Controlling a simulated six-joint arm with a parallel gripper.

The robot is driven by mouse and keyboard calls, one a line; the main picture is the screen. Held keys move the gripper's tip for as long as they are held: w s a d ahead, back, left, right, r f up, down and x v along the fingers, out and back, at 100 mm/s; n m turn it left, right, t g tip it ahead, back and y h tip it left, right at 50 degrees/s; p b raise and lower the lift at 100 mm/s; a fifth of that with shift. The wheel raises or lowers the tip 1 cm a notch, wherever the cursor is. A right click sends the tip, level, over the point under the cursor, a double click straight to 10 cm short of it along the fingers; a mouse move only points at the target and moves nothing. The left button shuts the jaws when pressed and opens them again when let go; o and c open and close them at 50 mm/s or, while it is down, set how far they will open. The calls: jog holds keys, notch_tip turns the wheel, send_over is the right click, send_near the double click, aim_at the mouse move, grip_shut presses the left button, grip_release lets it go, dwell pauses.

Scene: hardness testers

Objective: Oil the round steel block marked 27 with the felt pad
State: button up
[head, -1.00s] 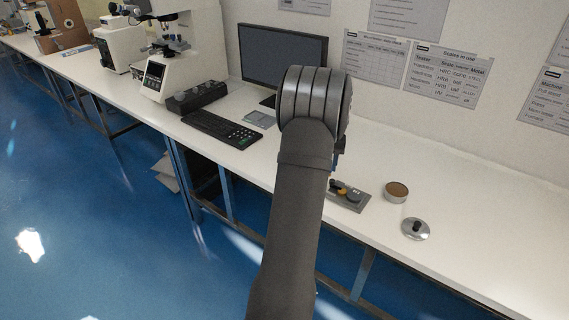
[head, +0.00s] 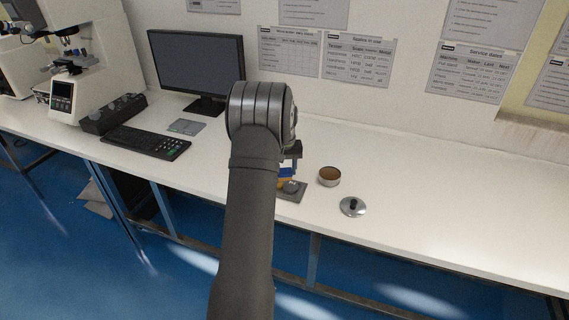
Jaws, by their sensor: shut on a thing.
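My gripper (head: 293,158) is low over the bench, mostly hidden behind my own wrist. It is shut on a small blue piece (head: 285,172), which seems to be the felt pad; its underside is hard to make out. Just below it lies a small grey tray (head: 297,194) with a round grey block (head: 291,186) on it. No number can be read on the block, so I cannot tell whether it is 27. My arm hides the left part of the tray.
An open round tin (head: 329,178) with a brown inside stands right of the tray. A steel lid (head: 352,208) with a dark knob lies nearer the front edge. A keyboard (head: 146,141), monitor (head: 197,66) and tester (head: 85,80) stand left. The bench's right side is clear.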

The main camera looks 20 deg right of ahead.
jog(key=shift+f, duration=1.8)
jog(key=shift+s+d+f, duration=0.1)
jog(key=shift+s+d, duration=0.5)
jog(key=shift+s, duration=0.05)
jog(key=shift+c, duration=0.3)
jog(key=shift+s+d, duration=0.95)
jog(key=shift+s, duration=0.05)
jog(key=shift+w+a, duration=1.6)
jog(key=shift+w, duration=0.05)
jog(key=shift+s+d, duration=1.35)
jog(key=shift+s+d+r, duration=0.1)
jog(key=shift+s+r, duration=0.05)
jog(key=shift+r, duration=0.5)
jog(key=shift+s+d+r, duration=0.1)
jog(key=shift+r, duration=3.35)
